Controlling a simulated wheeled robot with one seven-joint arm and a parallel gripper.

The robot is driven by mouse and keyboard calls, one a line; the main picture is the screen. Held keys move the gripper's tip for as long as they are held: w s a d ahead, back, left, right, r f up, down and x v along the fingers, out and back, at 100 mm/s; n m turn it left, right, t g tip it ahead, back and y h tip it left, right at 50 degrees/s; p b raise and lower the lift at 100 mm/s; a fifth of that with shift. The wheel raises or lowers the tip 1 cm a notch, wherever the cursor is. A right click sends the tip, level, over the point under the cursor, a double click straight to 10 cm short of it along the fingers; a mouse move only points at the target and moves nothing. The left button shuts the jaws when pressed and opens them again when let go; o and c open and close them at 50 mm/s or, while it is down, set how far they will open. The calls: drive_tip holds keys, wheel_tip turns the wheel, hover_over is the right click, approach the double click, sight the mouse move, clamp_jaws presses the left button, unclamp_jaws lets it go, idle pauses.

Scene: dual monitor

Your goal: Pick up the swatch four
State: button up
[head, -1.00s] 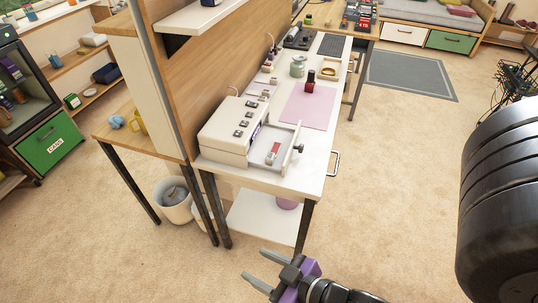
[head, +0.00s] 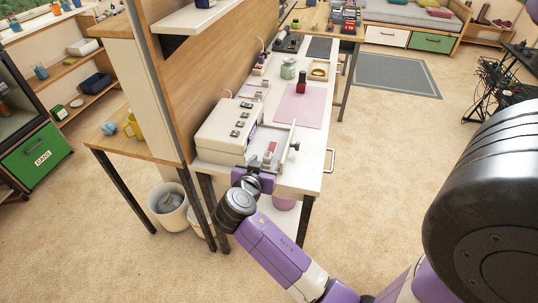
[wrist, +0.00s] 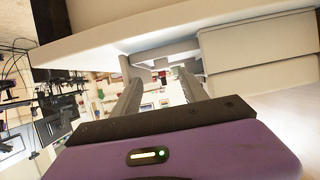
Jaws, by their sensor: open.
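I cannot read any label marking swatch four. A small red-and-white piece (head: 270,150) on the sliding tray of the white machine (head: 227,127) may be it. My gripper (head: 254,166) is at the near end of the white table, just in front of the machine and its tray. In the wrist view my gripper (wrist: 160,82) has its two fingers apart with nothing held between them. The pale machine body (wrist: 258,55) fills the right of that view. The fingertips are partly hidden in the head view.
The white table (head: 310,170) carries a pink mat (head: 305,110) with a dark red bottle (head: 301,88), and a green jar (head: 288,69). A wooden panel (head: 215,65) rises along the left. A white bin (head: 168,207) stands below. Floor to the right is open.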

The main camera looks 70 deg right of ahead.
sight(267, 157)
drive_tip(key=x, duration=0.6)
drive_tip(key=shift+w+d+f, duration=0.1)
drive_tip(key=shift+w+f, duration=0.2)
clamp_jaws()
